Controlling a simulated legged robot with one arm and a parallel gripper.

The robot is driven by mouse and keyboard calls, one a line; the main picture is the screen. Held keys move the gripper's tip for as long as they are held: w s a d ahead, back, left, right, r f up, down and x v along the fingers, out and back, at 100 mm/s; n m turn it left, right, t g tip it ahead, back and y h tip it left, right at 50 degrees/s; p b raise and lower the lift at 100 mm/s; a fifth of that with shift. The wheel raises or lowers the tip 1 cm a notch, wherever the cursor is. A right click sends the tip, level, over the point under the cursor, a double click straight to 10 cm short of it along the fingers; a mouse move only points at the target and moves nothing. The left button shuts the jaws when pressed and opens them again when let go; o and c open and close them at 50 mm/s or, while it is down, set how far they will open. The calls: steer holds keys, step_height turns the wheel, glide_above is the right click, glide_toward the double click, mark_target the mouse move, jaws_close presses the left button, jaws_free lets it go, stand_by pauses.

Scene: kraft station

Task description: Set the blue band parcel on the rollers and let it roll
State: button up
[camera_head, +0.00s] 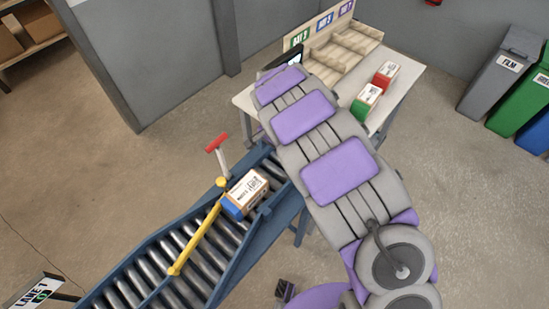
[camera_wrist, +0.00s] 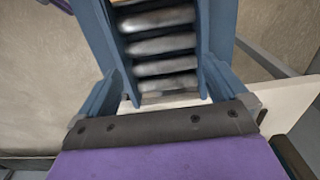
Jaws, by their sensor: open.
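The blue band parcel (camera_head: 250,187) is a brown box with a white printed label and a blue end. In the head view it lies on the upper part of the roller conveyor (camera_head: 205,245), its blue end close to a yellow bar (camera_head: 200,235) across the rollers. I cannot tell if they touch. My gripper is hidden behind my arm in the head view. In the wrist view my gripper (camera_wrist: 163,112) is open, its grey tips apart at the lower edge of the rollers (camera_wrist: 165,65). No parcel can be made out clearly between them.
A white table (camera_head: 405,80) stands behind the arm with a green-banded parcel (camera_head: 367,100), a red-banded parcel (camera_head: 386,74) and a labelled wooden rack (camera_head: 345,48). A red-topped handle (camera_head: 217,143) stands beside the conveyor. Bins (camera_head: 500,75) stand at right. The right floor is open.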

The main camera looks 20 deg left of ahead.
step_height(320, 180, up, 11)
steer(key=p, duration=0.1)
steer(key=s+d+r, duration=0.3)
steer(key=d+r, duration=0.1)
steer(key=d, duration=0.4)
steer(key=s+d+r, duration=0.3)
steer(key=d, duration=0.5)
steer(key=s+d+r, duration=0.3)
steer(key=d+r, duration=0.1)
steer(key=d, duration=0.4)
steer(key=s+d+n+g, duration=0.1)
steer(key=s+d, duration=0.3)
steer(key=s, duration=0.7)
steer(key=s+d+n+b, duration=0.1)
steer(key=s+d+n, duration=0.2)
steer(key=s, duration=0.9)
steer(key=shift+d+f+n+g, duration=0.3)
steer(key=shift+d+f+g, duration=0.05)
steer(key=shift+f+g, duration=0.05)
steer(key=shift+c, duration=0.3)
